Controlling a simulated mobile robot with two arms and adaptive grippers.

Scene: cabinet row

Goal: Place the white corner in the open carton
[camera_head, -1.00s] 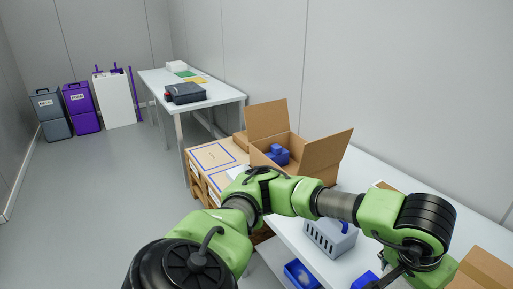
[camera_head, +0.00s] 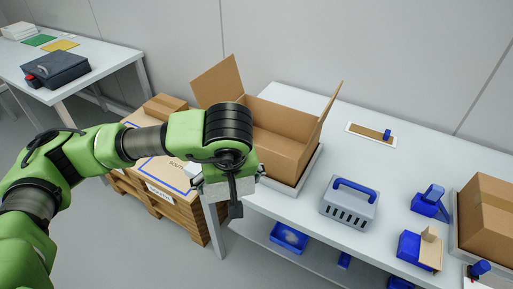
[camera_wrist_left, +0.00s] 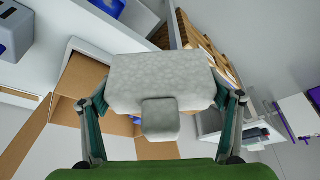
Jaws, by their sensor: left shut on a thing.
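The white corner (camera_wrist_left: 160,82) is a pale, speckled block held between the two fingers of my left gripper (camera_wrist_left: 162,108) in the left wrist view. In the head view the left gripper (camera_head: 228,188) points down, and part of the white corner shows below the wrist. It is held in front of the open carton (camera_head: 276,143), to its near left, outside its walls. The carton is brown with raised flaps and stands in a grey tray on the white table. The right gripper is not in view.
A grey basket with a blue handle (camera_head: 349,204) stands right of the carton. Blue tools and a second carton (camera_head: 487,215) are further right. A wooden pallet with flat boxes (camera_head: 165,212) is left of the table. A blue bin (camera_head: 289,237) sits on the lower shelf.

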